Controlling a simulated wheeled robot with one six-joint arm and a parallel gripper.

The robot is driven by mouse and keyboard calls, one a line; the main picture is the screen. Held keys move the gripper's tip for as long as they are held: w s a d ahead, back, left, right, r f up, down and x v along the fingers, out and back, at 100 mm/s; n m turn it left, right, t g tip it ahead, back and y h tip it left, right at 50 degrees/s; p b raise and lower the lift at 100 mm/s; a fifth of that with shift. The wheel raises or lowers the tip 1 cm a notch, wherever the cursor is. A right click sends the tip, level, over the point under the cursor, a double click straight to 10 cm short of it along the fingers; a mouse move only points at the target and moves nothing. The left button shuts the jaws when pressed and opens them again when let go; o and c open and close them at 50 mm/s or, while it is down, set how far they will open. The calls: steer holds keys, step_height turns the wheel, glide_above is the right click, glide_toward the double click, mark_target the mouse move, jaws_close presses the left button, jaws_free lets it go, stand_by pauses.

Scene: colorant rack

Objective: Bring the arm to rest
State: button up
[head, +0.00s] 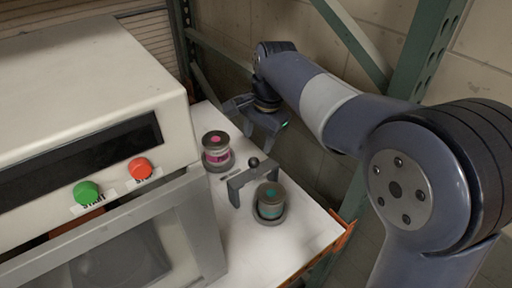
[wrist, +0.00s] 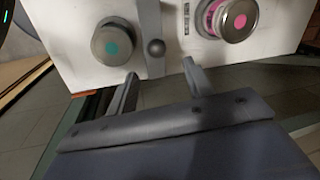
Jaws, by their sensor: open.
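My gripper (wrist: 160,82) is open and empty in the wrist view, its two fingers apart near the edge of the white shelf. In the head view my gripper (head: 240,108) is at the far end of my arm, above the back part of the shelf (head: 290,248). My arm reaches in from the right and is bent.
A pink-marked canister (head: 217,152) and a teal-marked canister (head: 270,201) stand on the shelf in round holders. A grey bracket with a black ball knob (head: 254,162) stands between them. A machine with green (head: 87,193) and red (head: 140,168) buttons is at left. Green rack posts (head: 425,50) stand behind my arm.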

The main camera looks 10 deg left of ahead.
mark_target(257, 164)
steer(key=shift+r, duration=0.25)
steer(key=p+x, duration=0.1)
steer(key=x, duration=0.9)
steer(key=shift+s+f, duration=0.1)
steer(key=shift+f, duration=0.45)
steer(key=shift+s+d, duration=0.1)
steer(key=shift+d, duration=0.05)
steer(key=shift+s+d+r, duration=0.15)
steer(key=shift+s+d, duration=0.35)
steer(key=shift+d, duration=0.15)
steer(key=shift+w+a, duration=0.15)
steer(key=shift+a, duration=0.05)
